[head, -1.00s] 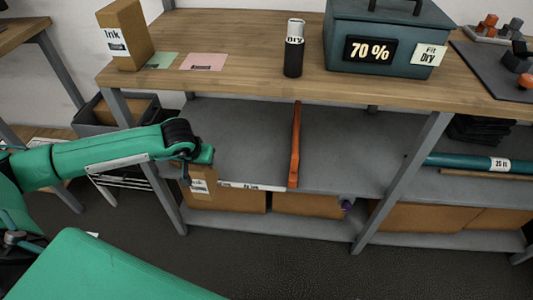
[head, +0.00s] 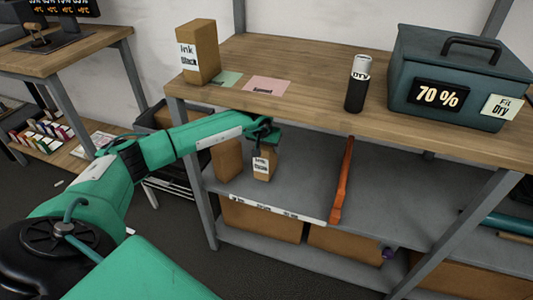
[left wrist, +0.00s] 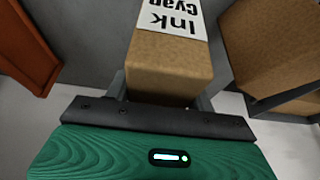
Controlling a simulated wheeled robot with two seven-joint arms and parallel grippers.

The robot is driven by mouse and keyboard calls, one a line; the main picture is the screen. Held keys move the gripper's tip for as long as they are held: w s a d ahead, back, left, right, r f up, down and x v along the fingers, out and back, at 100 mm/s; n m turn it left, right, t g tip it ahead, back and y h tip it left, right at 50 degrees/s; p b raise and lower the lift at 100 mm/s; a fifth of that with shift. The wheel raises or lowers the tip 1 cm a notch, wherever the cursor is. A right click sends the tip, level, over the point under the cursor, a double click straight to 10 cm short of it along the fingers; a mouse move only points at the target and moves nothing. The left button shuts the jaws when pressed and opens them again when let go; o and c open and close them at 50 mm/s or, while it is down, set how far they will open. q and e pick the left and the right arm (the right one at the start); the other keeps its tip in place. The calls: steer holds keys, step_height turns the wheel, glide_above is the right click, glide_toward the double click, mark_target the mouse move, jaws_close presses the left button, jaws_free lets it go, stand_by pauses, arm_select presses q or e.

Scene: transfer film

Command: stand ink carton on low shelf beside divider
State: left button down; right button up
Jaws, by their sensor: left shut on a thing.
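The ink carton (head: 263,168) is a small brown box with a white label, reading "Ink Cyan" in the left wrist view (left wrist: 170,65). My left gripper (head: 263,145) is shut on its upper part, and the carton looks upright over the low shelf (head: 290,190). I cannot tell whether its base touches the shelf. The orange divider (head: 342,182) stands to its right with a clear gap; it also shows at the left of the wrist view (left wrist: 28,50). Another brown carton (head: 227,160) stands close on the left. My right gripper is not in view.
The tabletop above (head: 310,75) holds an "Ink Black" carton (head: 200,52), a dark canister (head: 357,92) and a teal box reading 70 % (head: 455,75). A label strip (head: 275,208) runs along the shelf's front edge. Brown boxes (head: 262,220) sit below.

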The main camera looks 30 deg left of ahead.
arm_select(q)
steer(key=shift+w+f, duration=0.15)
steer(key=shift+f, duration=1.55)
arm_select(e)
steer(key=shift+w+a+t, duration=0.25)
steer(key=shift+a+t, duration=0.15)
arm_select(q)
steer(key=shift+b, duration=0.3)
steer(key=c, duration=0.5)
jaws_free()
steer(key=shift+f, duration=0.1)
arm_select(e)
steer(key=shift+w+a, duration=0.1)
